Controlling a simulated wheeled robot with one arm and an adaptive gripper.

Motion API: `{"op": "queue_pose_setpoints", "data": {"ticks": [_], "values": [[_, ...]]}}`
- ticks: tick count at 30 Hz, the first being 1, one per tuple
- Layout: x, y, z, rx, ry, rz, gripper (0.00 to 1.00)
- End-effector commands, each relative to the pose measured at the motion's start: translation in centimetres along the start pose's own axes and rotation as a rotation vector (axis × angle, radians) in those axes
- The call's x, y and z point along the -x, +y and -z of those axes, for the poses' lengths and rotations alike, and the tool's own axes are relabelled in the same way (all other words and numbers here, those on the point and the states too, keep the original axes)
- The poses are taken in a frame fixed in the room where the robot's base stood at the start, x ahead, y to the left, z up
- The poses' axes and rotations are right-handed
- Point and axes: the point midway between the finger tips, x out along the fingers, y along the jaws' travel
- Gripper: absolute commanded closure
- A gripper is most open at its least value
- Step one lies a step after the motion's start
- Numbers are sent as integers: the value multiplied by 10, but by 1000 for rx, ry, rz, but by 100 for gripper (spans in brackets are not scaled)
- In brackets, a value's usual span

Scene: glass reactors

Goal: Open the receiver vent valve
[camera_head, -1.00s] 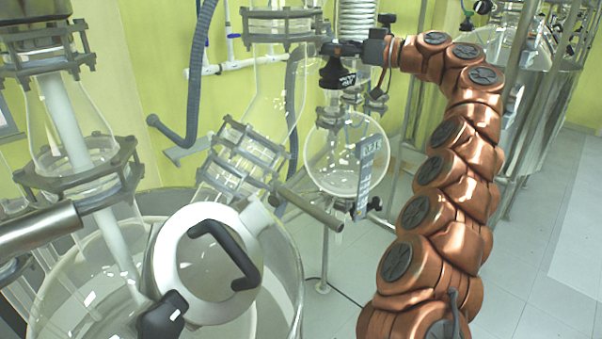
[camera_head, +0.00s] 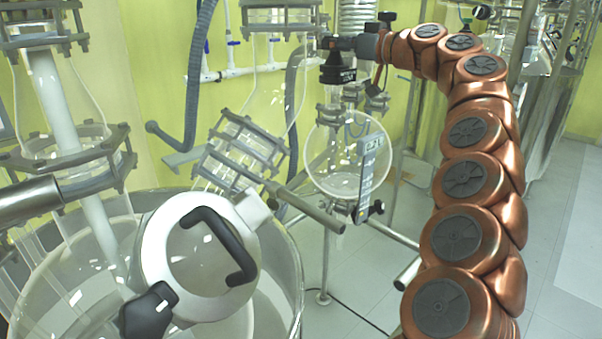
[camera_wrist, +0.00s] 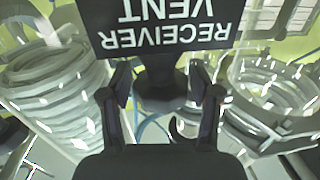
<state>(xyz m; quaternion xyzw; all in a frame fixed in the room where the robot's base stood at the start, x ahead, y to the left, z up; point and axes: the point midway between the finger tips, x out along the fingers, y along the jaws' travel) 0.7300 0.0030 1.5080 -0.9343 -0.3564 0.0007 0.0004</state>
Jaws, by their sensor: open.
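The receiver vent valve is a dark handle (camera_wrist: 160,88) below a black label plate (camera_wrist: 165,25) reading "RECEIVER VENT", upside down in the wrist view. In the head view its black label (camera_head: 338,72) sits above the round glass receiver flask (camera_head: 347,160). My gripper (camera_wrist: 165,92) is open, with one finger on each side of the valve handle. A gap shows beside each finger, and I cannot tell whether either touches. In the head view my gripper (camera_head: 334,43) is small and partly merges with the dark valve parts.
A coiled glass condenser (camera_head: 357,18) rises behind the valve. A large glass vessel with a white round lid (camera_head: 165,250) and black handle stands at front left. Clamped glass joints (camera_head: 240,150) and a grey hose (camera_head: 200,70) are left of the flask. Open floor (camera_head: 530,260) lies right.

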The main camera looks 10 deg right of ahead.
Motion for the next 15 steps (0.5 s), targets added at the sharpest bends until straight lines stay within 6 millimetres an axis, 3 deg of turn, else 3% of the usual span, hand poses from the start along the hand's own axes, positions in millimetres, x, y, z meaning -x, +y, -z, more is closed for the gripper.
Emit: {"op": "queue_pose_setpoints", "data": {"ticks": [15], "values": [[1, -1, -1, 2, 1, -186, 38]]}}
